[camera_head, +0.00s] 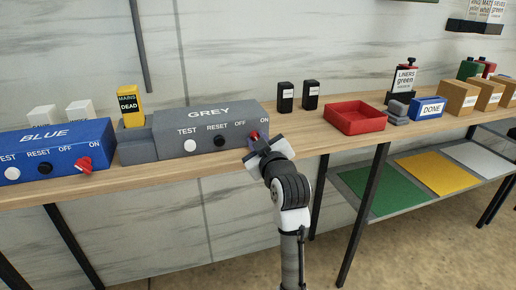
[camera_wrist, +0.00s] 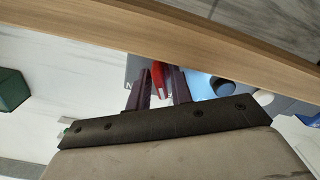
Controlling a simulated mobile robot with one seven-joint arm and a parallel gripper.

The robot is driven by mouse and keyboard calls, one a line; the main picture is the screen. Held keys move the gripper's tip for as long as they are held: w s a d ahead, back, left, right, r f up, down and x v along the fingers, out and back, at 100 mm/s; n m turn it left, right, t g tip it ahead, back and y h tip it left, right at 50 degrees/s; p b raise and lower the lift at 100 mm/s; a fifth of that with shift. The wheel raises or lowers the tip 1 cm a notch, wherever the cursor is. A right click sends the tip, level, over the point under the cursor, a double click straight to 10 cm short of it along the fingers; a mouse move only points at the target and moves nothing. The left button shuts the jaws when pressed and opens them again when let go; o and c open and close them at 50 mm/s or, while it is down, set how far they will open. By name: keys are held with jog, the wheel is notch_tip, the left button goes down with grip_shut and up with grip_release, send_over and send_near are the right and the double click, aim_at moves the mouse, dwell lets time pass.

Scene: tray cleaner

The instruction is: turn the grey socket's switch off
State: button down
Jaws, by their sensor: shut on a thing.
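The grey socket (camera_head: 208,136) is a grey box on the bench, marked GREY, with a white TEST button, a black RESET button and OFF and ON labels. Its red switch (camera_head: 254,135) is at the right end of the front face, below the OFF and ON labels. My gripper (camera_head: 257,142) is at that switch and partly hides it. In the wrist view the two dark fingers of my gripper (camera_wrist: 161,80) are closed on the red switch (camera_wrist: 158,77). Which way the switch points is hard to tell.
A blue socket (camera_head: 55,150) with its own red switch (camera_head: 84,165) stands to the left. A yellow battery (camera_head: 130,104) marked DEAD sits in a grey holder between the sockets. A red tray (camera_head: 355,118) and two black blocks stand to the right. Space before the bench is clear.

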jog(key=shift+f+n+b, duration=0.1)
jog(key=shift+n+b, duration=0.2)
jog(key=shift+n, duration=0.2)
jog(key=c, duration=1.5)
grip_release()
jog(key=b+v, duration=0.1)
jog(key=v, duration=1.3)
jog(key=shift+b, duration=0.4)
